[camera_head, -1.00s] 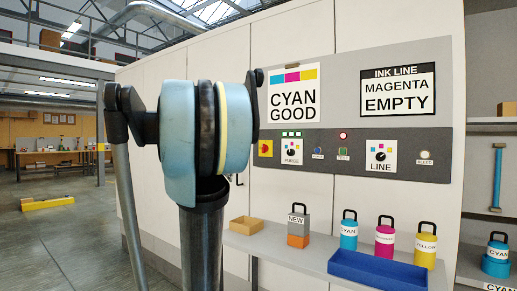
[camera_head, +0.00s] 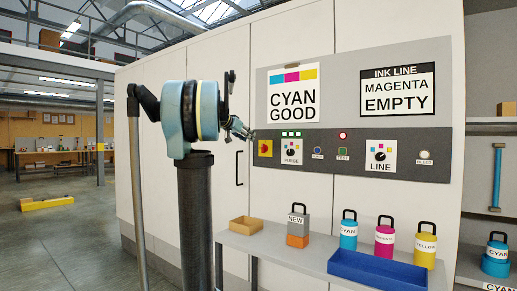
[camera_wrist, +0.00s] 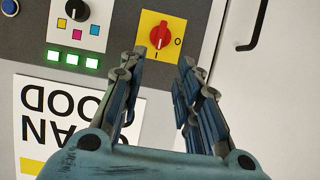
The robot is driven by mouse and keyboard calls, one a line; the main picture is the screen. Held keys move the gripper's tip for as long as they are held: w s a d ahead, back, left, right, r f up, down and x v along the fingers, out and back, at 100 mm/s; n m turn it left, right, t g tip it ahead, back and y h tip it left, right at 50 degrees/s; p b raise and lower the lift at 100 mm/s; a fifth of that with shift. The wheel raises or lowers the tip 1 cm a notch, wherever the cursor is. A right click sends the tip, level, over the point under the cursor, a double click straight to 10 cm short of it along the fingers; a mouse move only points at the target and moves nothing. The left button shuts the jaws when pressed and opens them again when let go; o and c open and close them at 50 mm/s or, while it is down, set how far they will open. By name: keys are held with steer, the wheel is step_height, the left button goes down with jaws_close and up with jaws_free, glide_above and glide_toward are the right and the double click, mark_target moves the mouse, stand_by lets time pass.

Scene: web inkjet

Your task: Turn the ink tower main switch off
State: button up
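The main switch is a red rotary knob on a yellow plate (camera_head: 265,148) at the left end of the grey control panel. In the wrist view the red knob (camera_wrist: 160,35) has "I" and "O" marks beside it, and its pointer lies toward the "I". My gripper (camera_head: 248,133) is at the panel's left edge, close to the switch. In the wrist view my gripper (camera_wrist: 157,62) is open, with its two fingers apart below the knob and nothing between them. I cannot tell how far the fingertips are from the knob.
The panel also holds a purge dial (camera_head: 292,155), a line dial (camera_head: 380,155), small buttons and green lights (camera_wrist: 72,58). A shelf below bears a blue tray (camera_head: 375,270), several ink bottles and an open box (camera_head: 246,225). A cabinet handle (camera_head: 239,168) is left of the panel.

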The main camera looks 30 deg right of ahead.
mark_target(262, 146)
steer(key=x, duration=1.2)
steer(key=shift+w+d+f, duration=0.15)
jaws_close()
